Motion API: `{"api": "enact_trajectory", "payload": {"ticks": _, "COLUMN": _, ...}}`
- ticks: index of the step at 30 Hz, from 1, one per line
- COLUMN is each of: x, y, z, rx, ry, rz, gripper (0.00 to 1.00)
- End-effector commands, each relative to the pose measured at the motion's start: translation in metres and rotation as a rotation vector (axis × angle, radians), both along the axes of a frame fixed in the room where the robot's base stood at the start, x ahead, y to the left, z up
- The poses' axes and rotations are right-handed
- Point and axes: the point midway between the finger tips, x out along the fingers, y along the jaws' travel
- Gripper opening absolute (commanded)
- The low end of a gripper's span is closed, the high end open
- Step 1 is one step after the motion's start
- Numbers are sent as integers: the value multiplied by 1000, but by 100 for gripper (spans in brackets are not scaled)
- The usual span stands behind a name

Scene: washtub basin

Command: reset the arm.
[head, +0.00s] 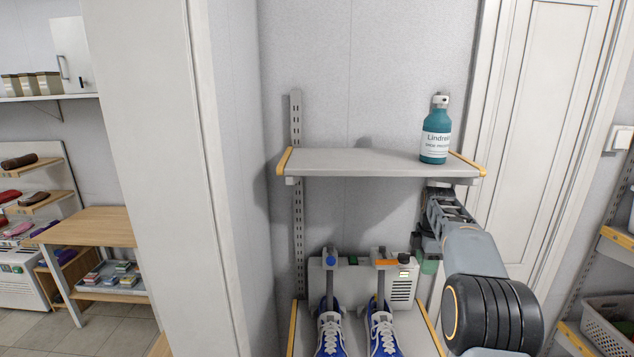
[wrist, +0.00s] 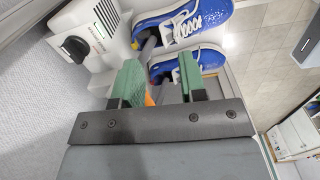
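My gripper (head: 428,264) hangs just below the right end of the upper grey shelf, at the right of the head view. In the wrist view its two green fingers (wrist: 158,82) stand apart with nothing held between them. The fingers point toward a pair of blue and white shoes (wrist: 183,23) and a white shoe-drying unit (wrist: 95,30), which lie beyond them. My arm comes up from the lower right of the head view. Part of the gripper is hidden behind the arm in the head view.
The upper shelf (head: 350,163) carries a teal bottle (head: 436,135) near its right end, above my gripper. The unit (head: 400,290) and shoes (head: 383,330) stand on a lower shelf. A door (head: 540,110) is behind my arm; a basket (head: 608,325) is at right.

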Motion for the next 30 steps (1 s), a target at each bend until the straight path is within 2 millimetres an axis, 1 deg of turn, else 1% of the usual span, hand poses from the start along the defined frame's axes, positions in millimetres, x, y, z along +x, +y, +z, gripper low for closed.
{"api": "enact_trajectory", "payload": {"ticks": 5, "x": 3, "y": -3, "z": -6, "rx": 0, "ry": -18, "rz": -144, "gripper": 38}}
{"api": "enact_trajectory", "payload": {"ticks": 8, "x": 2, "y": -2, "z": -16, "rx": 3, "ry": -14, "rz": -246, "gripper": 38}}
{"api": "enact_trajectory", "payload": {"ticks": 10, "x": 0, "y": -1, "z": -28, "rx": 5, "ry": -3, "rz": -333, "gripper": 38}}
{"api": "enact_trajectory", "payload": {"ticks": 14, "x": -11, "y": 3, "z": -41, "rx": 9, "ry": 2, "rz": -516, "gripper": 38}}
{"api": "enact_trajectory", "payload": {"ticks": 17, "x": -27, "y": 11, "z": -45, "rx": 12, "ry": -3, "rz": -683, "gripper": 38}}
{"api": "enact_trajectory", "payload": {"ticks": 20, "x": -53, "y": 25, "z": -44, "rx": 22, "ry": -25, "rz": -889, "gripper": 38}}
{"api": "enact_trajectory", "payload": {"ticks": 23, "x": -91, "y": 44, "z": -38, "rx": 44, "ry": -62, "rz": -1110, "gripper": 38}}
{"api": "enact_trajectory", "payload": {"ticks": 24, "x": -109, "y": 52, "z": -36, "rx": 57, "ry": -78, "rz": -1193, "gripper": 38}}
{"api": "enact_trajectory", "payload": {"ticks": 26, "x": -135, "y": 64, "z": -35, "rx": 80, "ry": -105, "rz": -1304, "gripper": 38}}
{"api": "enact_trajectory", "payload": {"ticks": 27, "x": -153, "y": 71, "z": -34, "rx": 97, "ry": -121, "rz": -1366, "gripper": 38}}
{"api": "enact_trajectory", "payload": {"ticks": 29, "x": -179, "y": 81, "z": -34, "rx": 125, "ry": -145, "rz": -1446, "gripper": 38}}
{"api": "enact_trajectory", "payload": {"ticks": 30, "x": -196, "y": 87, "z": -34, "rx": 143, "ry": -160, "rz": -1485, "gripper": 38}}
